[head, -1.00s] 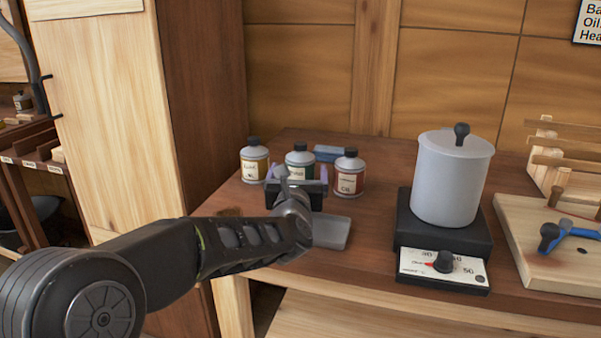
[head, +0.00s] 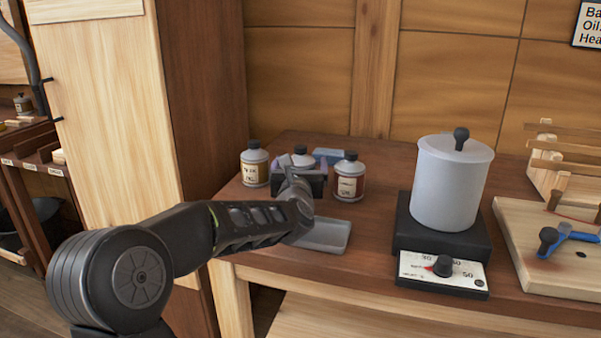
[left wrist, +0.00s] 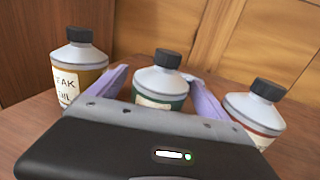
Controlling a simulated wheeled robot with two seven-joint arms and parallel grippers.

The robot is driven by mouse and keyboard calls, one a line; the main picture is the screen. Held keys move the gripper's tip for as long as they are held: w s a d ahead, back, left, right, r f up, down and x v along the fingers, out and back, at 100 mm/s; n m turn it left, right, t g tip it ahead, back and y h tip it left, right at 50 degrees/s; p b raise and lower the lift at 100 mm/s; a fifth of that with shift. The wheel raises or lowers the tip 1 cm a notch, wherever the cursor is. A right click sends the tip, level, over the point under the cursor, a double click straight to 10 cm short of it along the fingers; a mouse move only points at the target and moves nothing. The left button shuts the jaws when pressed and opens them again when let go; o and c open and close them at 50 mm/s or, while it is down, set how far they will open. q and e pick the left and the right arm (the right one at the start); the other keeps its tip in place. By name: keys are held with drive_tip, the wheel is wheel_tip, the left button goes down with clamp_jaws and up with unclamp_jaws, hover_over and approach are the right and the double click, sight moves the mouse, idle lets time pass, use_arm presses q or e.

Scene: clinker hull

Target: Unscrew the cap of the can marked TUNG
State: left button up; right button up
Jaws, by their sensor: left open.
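Three small cans with black caps stand in a row at the back left of the bench. The left can (head: 255,166) has a yellowish body; its label in the left wrist view (left wrist: 78,72) seems to read TEAK OIL. The middle can (left wrist: 160,84) is green with a black cap (left wrist: 168,59); its label is mostly hidden. The right can (head: 349,178) is reddish brown. I cannot read TUNG on any can. My left gripper (head: 300,166) is open, its two pale purple fingers (left wrist: 158,76) on either side of the middle can. My right gripper is not in view.
A grey tray (head: 326,236) lies in front of the cans, below my left wrist. A lidded pot (head: 452,185) stands on a hot plate with a dial (head: 443,267) to the right. A tall cabinet (head: 213,90) borders the left.

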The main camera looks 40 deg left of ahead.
use_arm(q)
drive_tip(key=shift+c, duration=0.3)
drive_tip(key=c, duration=1.8)
